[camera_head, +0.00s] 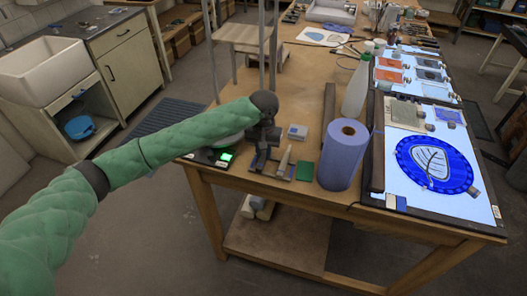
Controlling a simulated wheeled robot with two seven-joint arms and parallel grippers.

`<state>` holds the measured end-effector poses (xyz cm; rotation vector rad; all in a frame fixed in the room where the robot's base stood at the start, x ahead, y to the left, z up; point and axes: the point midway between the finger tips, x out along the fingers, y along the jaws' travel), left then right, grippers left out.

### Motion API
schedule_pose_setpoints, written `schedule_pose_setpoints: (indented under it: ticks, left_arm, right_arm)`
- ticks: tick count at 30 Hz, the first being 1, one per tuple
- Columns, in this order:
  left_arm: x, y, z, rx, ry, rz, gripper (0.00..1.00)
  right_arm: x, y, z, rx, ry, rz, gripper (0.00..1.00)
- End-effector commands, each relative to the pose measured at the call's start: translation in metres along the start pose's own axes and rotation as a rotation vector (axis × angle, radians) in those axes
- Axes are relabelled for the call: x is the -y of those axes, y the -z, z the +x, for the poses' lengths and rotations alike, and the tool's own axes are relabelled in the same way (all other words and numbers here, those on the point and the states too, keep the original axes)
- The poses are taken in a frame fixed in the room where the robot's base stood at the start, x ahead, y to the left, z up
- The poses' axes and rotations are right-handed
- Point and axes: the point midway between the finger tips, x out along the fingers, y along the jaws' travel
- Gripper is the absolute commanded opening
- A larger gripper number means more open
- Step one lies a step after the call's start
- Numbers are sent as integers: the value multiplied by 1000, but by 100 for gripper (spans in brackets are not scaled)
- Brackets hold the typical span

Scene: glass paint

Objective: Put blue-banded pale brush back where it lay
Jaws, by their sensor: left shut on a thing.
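My left gripper (262,158) is low over the near left part of the wooden workbench (315,85). It points down and is shut on a thin thing, taken as the blue-banded pale brush. The brush is too small and too hidden by the gripper to make out, and its blue band does not show. A pale, pointed object (285,158) stands just right of the gripper; I cannot tell whether they touch. My right gripper is out of view.
A blue paper roll (343,155) and a pale bottle (357,88) stand to the right. A green-faced block (305,171) and small box (297,132) are close by. A lit panel (402,214) bears a round blue leaf piece (434,163). A green-lit device (221,157) sits left.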

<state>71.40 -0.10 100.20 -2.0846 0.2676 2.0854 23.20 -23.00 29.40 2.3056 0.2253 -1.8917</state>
Motion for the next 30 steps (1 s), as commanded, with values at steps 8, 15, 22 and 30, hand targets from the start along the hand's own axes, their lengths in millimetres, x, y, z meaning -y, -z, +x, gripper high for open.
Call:
schedule_pose_setpoints:
  ticks: [8,15,22,30]
  left_arm:
    - [0,0,0,0,0,0,0]
    - [0,0,2,0,0,-1,0]
    - [0,0,4,-1,0,-1,0]
    - [0,0,6,-1,0,0,31]
  right_arm:
    - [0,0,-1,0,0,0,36]
    - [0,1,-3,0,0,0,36]
    - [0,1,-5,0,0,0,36]
    - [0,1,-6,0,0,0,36]
